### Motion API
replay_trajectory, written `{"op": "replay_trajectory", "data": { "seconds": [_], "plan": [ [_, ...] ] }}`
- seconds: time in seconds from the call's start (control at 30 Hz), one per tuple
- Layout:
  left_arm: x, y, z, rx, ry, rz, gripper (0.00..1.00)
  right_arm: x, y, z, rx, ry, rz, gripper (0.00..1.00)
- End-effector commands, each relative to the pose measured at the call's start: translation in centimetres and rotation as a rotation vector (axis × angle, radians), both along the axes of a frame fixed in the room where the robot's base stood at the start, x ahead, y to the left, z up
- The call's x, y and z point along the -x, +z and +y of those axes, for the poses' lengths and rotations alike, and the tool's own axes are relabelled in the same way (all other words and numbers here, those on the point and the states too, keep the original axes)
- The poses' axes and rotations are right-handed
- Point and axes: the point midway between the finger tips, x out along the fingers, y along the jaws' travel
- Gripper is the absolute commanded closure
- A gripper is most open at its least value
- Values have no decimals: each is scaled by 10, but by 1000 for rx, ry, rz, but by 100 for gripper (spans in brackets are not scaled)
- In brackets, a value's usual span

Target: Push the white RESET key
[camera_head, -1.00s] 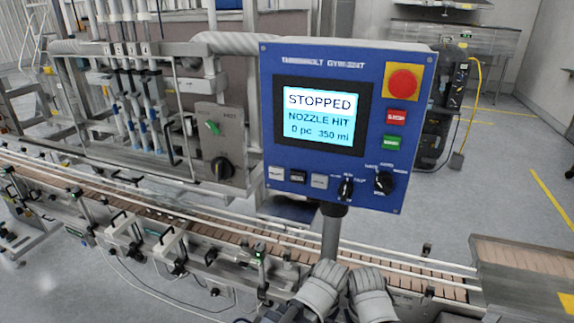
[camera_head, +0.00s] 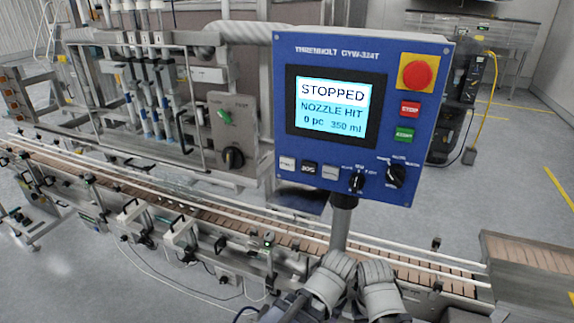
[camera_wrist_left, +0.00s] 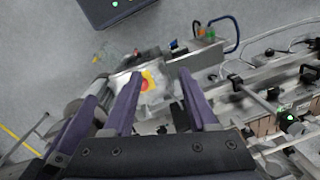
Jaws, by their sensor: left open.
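The blue control panel (camera_head: 290,120) faces me in the head view. Its screen (camera_head: 332,107) reads STOPPED, NOZZLE HIT, 0 pc 350 ml. Small keys run along its lower left: a white key (camera_head: 287,164), a black key (camera_head: 310,169) marked JOG and a light grey key (camera_head: 330,172). The lettering on the white and grey keys is too small to read, so I cannot confirm which says RESET. My left gripper (camera_wrist_left: 160,78) is open and empty in the left wrist view, its purple fingers apart above the conveyor area.
The panel also carries a red emergency button (camera_head: 417,73), red and green keys (camera_head: 405,134), and two black rotary knobs (camera_head: 396,175). The panel stands on a post (camera_head: 340,225) by the conveyor (camera_head: 220,215). The filler nozzles (camera_head: 150,90) are behind left. Open floor lies right.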

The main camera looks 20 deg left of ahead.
Motion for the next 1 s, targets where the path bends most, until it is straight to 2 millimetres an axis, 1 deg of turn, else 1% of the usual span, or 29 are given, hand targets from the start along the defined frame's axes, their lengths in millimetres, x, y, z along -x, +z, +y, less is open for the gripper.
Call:
{"op": "replay_trajectory", "data": {
  "seconds": [0.03, 0.07, 0.4, 0.5, 1.0],
  "plan": [
    [0, 0, 0, 0, 0, 0, 48, 0, 0, 0, 0, 0, 0, 50],
    [0, 0, 0, 0, 0, 0, 52, 0, 0, 0, 0, 0, 0, 50],
    [0, 0, 0, 0, 0, 0, 90, 0, 0, 0, 0, 0, 0, 50],
    [0, 0, 0, 0, 0, 0, 100, 0, 0, 0, 0, 0, 0, 50],
    [0, 0, 0, 0, 0, 0, 100, 0, 0, 0, 0, 0, 0, 50]
  ]
}}
